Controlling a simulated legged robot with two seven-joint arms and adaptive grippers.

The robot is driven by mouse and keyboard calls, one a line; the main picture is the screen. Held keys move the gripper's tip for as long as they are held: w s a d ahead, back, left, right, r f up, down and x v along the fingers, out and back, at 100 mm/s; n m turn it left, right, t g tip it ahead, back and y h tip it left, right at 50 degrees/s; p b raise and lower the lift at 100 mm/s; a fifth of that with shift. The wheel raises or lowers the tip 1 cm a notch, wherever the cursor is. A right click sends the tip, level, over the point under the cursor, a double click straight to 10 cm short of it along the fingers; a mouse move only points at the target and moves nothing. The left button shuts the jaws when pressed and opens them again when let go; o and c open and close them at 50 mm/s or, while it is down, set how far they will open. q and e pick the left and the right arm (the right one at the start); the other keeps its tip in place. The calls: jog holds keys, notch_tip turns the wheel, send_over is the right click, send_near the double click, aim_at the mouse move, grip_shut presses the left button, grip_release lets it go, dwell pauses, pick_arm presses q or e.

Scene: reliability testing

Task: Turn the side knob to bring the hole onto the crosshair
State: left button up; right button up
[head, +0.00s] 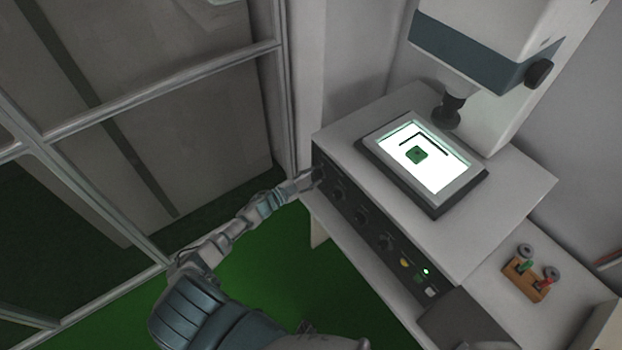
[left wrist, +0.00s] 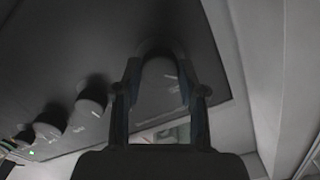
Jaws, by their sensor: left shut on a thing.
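A grey measuring machine has a bright white stage plate (head: 425,160) on its top. A small green part (head: 416,155) with a dark spot near its middle and a thin dark angled bar (head: 425,141) lie on it. I cannot make out a crosshair. My left gripper (head: 316,177) is at the far left end of the dark front panel. In the left wrist view, its two fingers (left wrist: 160,70) stand on either side of the end knob (left wrist: 160,88) and are shut on it. The knob is partly in shadow. My right gripper is not in view.
More dark knobs (head: 361,215) line the panel, with a yellow button (head: 404,262) and a lit green light (head: 426,272) further right. A lens (head: 449,108) hangs beside the plate. A wooden block (head: 526,279) with small parts sits at right. A framed partition (head: 160,95) stands left.

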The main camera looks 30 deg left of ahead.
pick_arm(q)
jog(key=shift+r+m, duration=0.15)
jog(key=shift+m, duration=0.75)
jog(key=shift+m+b, duration=0.55)
jog(key=shift+m, duration=0.45)
jog(key=m+b, duration=0.1)
jog(key=m, duration=0.3)
jog(key=shift+b, duration=0.3)
jog(key=shift+d+f+m+b, duration=0.15)
jog(key=shift+m+b, duration=0.3)
jog(key=shift+m, duration=0.65)
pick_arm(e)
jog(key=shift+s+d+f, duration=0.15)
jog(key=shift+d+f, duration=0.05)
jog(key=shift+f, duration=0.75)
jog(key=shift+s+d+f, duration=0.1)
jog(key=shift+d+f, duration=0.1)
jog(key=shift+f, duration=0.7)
pick_arm(q)
jog(key=shift+f, duration=0.1)
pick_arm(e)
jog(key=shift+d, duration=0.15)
pick_arm(q)
jog(key=o, duration=1.1)
jog(key=shift+o, duration=0.2)
jog(key=shift+d, duration=0.1)
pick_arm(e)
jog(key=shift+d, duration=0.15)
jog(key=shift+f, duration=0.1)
